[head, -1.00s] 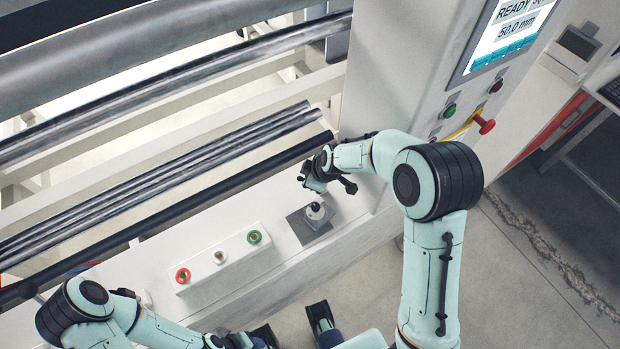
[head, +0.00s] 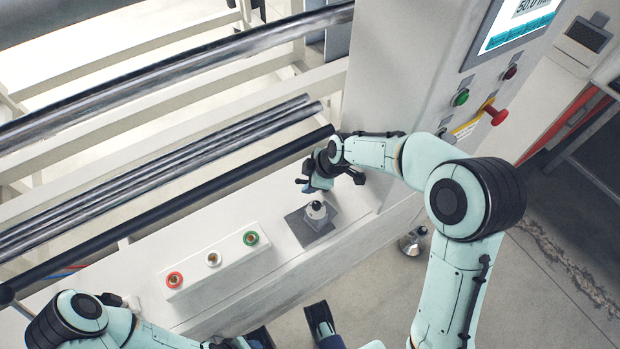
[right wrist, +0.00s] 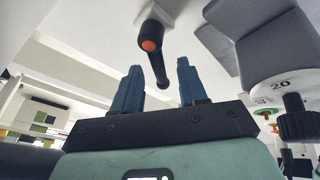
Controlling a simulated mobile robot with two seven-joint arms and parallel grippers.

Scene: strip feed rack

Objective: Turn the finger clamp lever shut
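The finger clamp lever (right wrist: 160,66) is a black handle with an orange end cap, on the pale deck in the right wrist view. Its free end shows between my right gripper's two blue fingers, which stand apart. I cannot tell whether they touch it. In the head view my right gripper (head: 318,178) is low over the deck, behind the grey block with the dial knob, and largely hides the lever.
The dial knob (head: 316,209) stands on a dark plate close to my right gripper; it also shows in the wrist view, marked 20 (right wrist: 281,86). A white box (head: 213,262) with red, white and green rings lies to the left. Long rollers (head: 160,186) run behind.

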